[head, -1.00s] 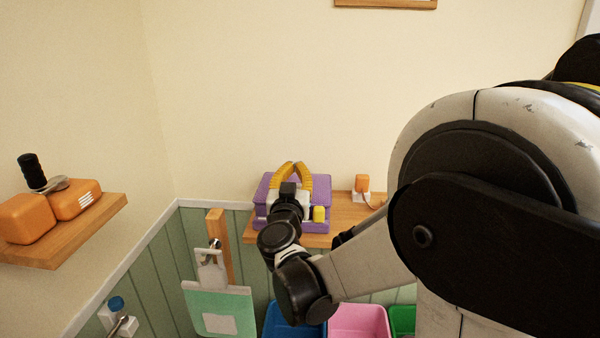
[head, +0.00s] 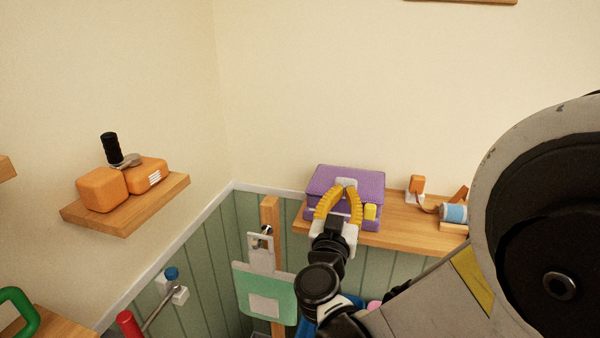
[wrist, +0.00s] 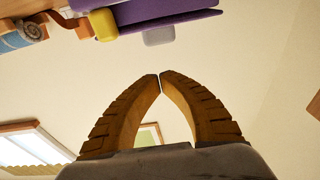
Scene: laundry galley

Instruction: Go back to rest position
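My gripper (head: 346,186) shows in the head view in front of the purple box (head: 352,178) on the back shelf. Its yellow ribbed fingers point up, and their tips meet or nearly meet. In the wrist view the gripper (wrist: 160,77) has its fingertips together with nothing between them. The purple box (wrist: 150,20) shows there at the top edge, apart from the fingers. Part of the box is hidden behind the fingers in the head view.
The wooden shelf (head: 410,228) also holds an orange block (head: 417,184) and a blue-and-white spool (head: 454,213). A left wall shelf (head: 150,202) carries orange blocks. A green board (head: 262,285) hangs below. Open air lies above the back shelf.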

